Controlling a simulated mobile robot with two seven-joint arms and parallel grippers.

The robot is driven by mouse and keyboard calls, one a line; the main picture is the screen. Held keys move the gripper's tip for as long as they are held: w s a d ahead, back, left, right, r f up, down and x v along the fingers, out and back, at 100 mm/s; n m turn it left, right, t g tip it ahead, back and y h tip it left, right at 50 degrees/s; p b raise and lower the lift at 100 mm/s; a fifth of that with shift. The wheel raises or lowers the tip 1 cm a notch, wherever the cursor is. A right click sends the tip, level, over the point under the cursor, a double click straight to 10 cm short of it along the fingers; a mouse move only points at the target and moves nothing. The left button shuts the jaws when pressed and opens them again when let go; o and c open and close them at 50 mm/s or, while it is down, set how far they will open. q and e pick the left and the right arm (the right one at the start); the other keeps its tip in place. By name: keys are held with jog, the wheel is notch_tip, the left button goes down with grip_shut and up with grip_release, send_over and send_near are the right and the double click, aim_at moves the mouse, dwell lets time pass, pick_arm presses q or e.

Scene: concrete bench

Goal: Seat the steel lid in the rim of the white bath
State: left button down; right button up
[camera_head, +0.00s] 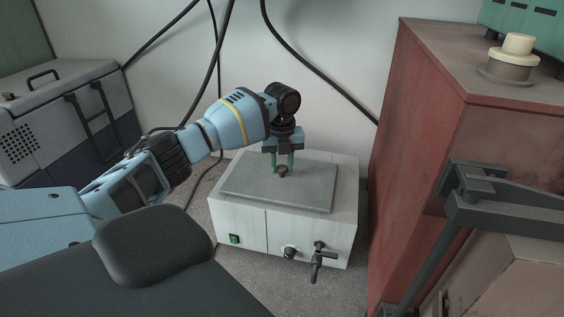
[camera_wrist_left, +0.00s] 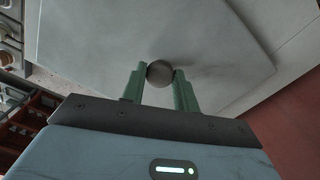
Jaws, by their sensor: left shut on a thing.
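The white bath (camera_head: 238,219) stands on the bench in the middle of the head view, with a green switch, a knob and a tap on its front. The flat grey steel lid (camera_head: 305,190) lies over the bath's top. The lid also fills much of the left wrist view (camera_wrist_left: 110,35). My left gripper (camera_head: 282,172) reaches in from the left and is shut on the lid's round dark knob (camera_wrist_left: 160,72), between its green fingers. I cannot tell whether the lid's edges sit inside the rim or rest on it. My right gripper is not in view.
A red cabinet (camera_head: 415,130) stands close on the right. A grey case (camera_head: 70,115) with handles is at the back left. Black cables (camera_head: 310,80) hang along the wall behind. The bench (camera_head: 240,265) is bare around the bath's front left.

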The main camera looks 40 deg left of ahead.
aim_at(282, 167)
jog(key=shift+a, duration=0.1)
pick_arm(q)
jog(key=c, duration=1.3)
grip_release()
jog(key=o, duration=0.9)
jog(key=shift+f, duration=0.1)
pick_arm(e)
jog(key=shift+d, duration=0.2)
pick_arm(q)
jog(key=shift+r+p, duration=0.5)
jog(key=shift+r, duration=1.25)
jog(key=shift+r+p, duration=0.65)
jog(key=shift+r, duration=2.15)
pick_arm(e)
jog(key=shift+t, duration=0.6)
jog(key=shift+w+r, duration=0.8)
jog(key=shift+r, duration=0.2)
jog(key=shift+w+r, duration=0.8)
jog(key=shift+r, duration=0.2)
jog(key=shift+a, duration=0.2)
